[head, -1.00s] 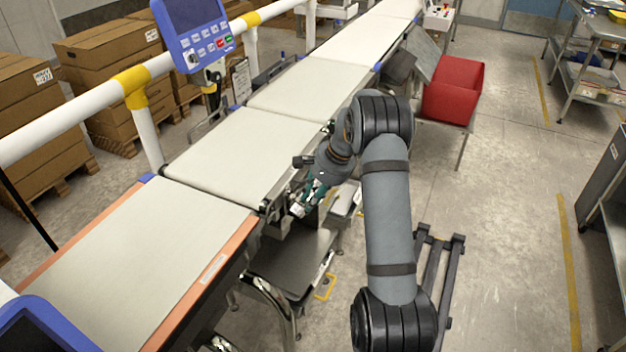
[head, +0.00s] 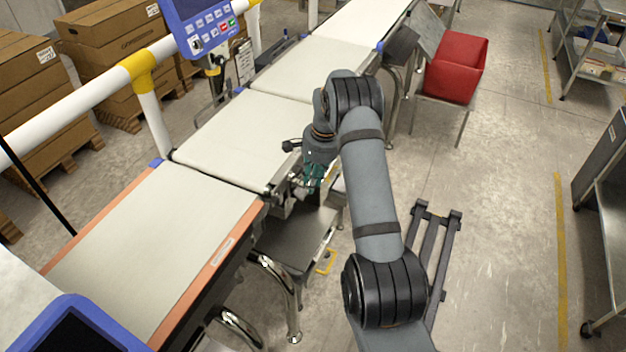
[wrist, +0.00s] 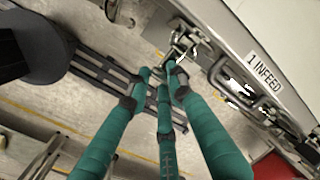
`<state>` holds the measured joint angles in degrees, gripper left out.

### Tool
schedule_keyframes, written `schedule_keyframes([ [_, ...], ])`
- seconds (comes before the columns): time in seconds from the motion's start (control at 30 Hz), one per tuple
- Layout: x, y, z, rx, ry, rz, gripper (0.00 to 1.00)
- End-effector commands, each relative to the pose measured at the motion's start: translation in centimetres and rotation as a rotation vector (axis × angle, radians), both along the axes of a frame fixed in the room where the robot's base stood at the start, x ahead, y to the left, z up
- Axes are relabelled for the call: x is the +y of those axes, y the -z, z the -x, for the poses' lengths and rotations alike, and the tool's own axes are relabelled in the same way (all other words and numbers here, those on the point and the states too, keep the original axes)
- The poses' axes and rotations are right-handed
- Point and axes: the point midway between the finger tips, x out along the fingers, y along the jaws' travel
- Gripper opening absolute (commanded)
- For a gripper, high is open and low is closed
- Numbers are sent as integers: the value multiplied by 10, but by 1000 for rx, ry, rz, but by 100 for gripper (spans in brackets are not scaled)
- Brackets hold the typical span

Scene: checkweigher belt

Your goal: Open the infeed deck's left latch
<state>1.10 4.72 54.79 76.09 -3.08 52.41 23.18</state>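The infeed deck (head: 235,140) is a pale belt section; its side rail carries a "1 INFEED" label (wrist: 264,71) in the wrist view. A metal latch (wrist: 182,42) with a wire loop sits left of that label, just beyond my fingertips. My gripper (wrist: 160,76) has teal fingers that converge at the latch's lower end. A narrow gap shows between the tips; whether they touch or pinch the latch is unclear. In the head view my gripper (head: 314,178) is beside the deck's near right side, and the latch is too small to make out.
A dark handle (wrist: 235,88) is on the rail below the label, with another latch (wrist: 306,150) at the right. An orange-edged belt (head: 150,250) adjoins the deck. A dark platform (head: 295,240) lies below.

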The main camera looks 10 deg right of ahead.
Motion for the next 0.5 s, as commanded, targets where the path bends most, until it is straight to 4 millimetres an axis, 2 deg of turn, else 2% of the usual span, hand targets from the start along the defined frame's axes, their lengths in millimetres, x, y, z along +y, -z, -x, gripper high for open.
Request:
schedule_keyframes([
  [0.03,0,-6,-7,-20,4,0,23],
  [0.3,2,-5,-5,-15,1,-2,38],
  [0.5,1,-3,-3,-10,0,-2,38],
])
